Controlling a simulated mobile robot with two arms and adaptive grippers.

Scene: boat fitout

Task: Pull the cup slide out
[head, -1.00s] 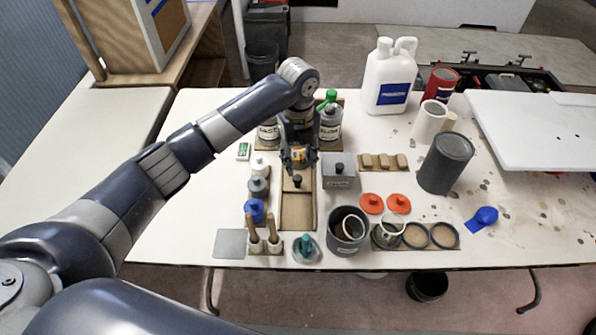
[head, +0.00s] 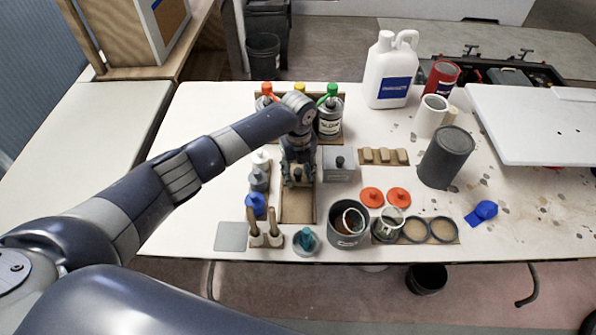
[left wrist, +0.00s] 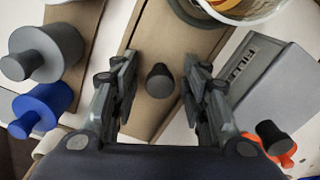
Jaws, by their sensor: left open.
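The cup slide (left wrist: 172,45) is a flat brown board with a black knob (left wrist: 160,82), shown in the left wrist view. It lies in a narrow brown tray (head: 297,208), whose near part is bare in the head view. A round cup with an orange label (left wrist: 232,8) stands at the slide's far end, cut off by the top of the wrist view. My left gripper (left wrist: 160,70) is open, pointing down, with one finger on each side of the knob and visible gaps between. In the head view my left gripper (head: 298,178) hides most of the slide. My right gripper is out of view.
A grey filler box (head: 339,163) stands close right of the tray. Grey and blue knobbed pieces (head: 255,203) stand close left. Bottles with coloured caps (head: 330,115) stand behind. Brush holders (head: 265,238), a teal-topped piece (head: 306,242) and a dark pot (head: 347,232) line the front.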

